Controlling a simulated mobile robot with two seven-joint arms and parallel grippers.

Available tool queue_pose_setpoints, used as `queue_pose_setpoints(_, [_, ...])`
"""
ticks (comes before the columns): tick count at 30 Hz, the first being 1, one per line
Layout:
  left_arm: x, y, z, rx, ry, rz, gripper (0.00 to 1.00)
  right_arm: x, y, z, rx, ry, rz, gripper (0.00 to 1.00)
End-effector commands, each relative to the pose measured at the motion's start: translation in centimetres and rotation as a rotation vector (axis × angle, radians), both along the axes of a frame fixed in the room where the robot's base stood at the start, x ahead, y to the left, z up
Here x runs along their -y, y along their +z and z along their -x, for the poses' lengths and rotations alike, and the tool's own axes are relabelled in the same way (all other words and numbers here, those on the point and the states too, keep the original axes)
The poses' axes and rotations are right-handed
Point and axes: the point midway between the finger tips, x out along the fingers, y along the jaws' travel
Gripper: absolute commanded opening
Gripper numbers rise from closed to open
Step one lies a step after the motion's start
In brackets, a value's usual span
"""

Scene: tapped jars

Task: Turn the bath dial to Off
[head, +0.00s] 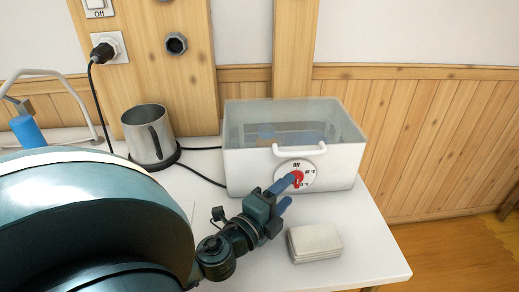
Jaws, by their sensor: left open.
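The white bath (240,170) stands on the white table, a grey see-through tub above its white front. Its round white dial (308,182) is on the front, with a red knob (298,176). The label Off is at the top of the dial and temperature marks are at the right. My left gripper (287,192) is at the dial, with its blue fingers open. One finger overlaps the knob's left side and the other is lower; I cannot tell if they touch it. The knob's pointing direction is partly hidden. My right gripper is not in view.
A steel kettle (148,133) stands on a dark base left of the bath, with a black cable. A pale stack of flat pieces (314,242) lies on the table (364,240) in front of the bath. A socket with a plug (104,51) is on the wall.

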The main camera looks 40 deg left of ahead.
Motion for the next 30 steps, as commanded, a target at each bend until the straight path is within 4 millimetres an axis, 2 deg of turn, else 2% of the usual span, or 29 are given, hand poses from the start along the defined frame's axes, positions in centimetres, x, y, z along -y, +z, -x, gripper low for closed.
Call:
queue_pose_setpoints(1, [0.1,-0.4,1.1,-0.004,0.002,0.004,0.54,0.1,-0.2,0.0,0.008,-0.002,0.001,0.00])
queue_pose_setpoints(8, [0.4,-0.4,5.3,-0.005,0.004,0.003,0.54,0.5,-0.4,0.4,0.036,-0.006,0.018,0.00])
queue_pose_setpoints(12, [0.5,-0.5,7.7,-0.005,0.006,0.002,0.54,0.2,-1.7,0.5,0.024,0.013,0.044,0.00])
queue_pose_setpoints(15, [0.5,0.3,8.3,0.008,0.007,0.003,0.54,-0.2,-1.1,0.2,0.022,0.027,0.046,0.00])
queue_pose_setpoints(21, [0.7,0.2,9.5,0.007,0.004,0.002,0.54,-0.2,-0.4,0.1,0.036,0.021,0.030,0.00])
queue_pose_setpoints(30, [0.8,0.0,10.0,0.000,0.000,0.000,0.54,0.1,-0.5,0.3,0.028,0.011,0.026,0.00])
